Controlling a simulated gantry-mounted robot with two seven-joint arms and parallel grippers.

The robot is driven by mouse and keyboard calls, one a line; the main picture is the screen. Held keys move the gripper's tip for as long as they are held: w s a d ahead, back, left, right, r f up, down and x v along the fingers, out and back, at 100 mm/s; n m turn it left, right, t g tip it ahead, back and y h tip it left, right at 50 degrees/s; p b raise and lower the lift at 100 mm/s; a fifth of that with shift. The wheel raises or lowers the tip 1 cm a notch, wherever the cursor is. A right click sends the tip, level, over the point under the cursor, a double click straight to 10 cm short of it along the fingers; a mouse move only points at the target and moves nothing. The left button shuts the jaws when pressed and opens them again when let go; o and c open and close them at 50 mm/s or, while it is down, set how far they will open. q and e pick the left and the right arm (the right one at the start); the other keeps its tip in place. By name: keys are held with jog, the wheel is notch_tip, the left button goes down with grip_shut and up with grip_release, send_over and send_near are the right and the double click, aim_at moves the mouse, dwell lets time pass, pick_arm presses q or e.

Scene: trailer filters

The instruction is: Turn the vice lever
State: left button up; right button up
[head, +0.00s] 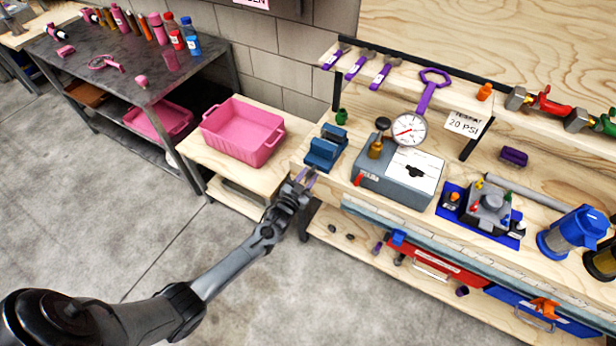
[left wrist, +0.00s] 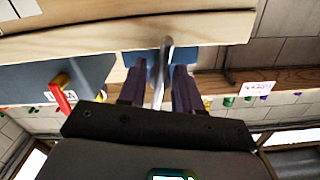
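The blue vice (head: 325,148) sits at the left front corner of the wooden workbench. My left gripper (head: 304,180) is at the bench's front edge, just below and in front of the vice. In the left wrist view, the silver vice lever (left wrist: 164,72) runs between the two purple fingers of my left gripper (left wrist: 157,88). The fingers stand apart with a gap on both sides of the lever, so the gripper looks open around it. Part of the blue vice (left wrist: 140,58) shows behind the lever. In the head view the lever is hard to make out. My right gripper is not in view.
A grey box with a pressure gauge (head: 409,129) stands right of the vice. A pink bin (head: 243,130) sits on a lower wooden table to the left. The floor in front is clear.

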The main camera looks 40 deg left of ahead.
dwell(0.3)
pick_arm(q)
jog(key=s+d+p, duration=0.1)
jog(key=s, duration=0.9)
jog(key=shift+s+d+p, duration=0.35)
jog(key=shift+d+p, duration=0.05)
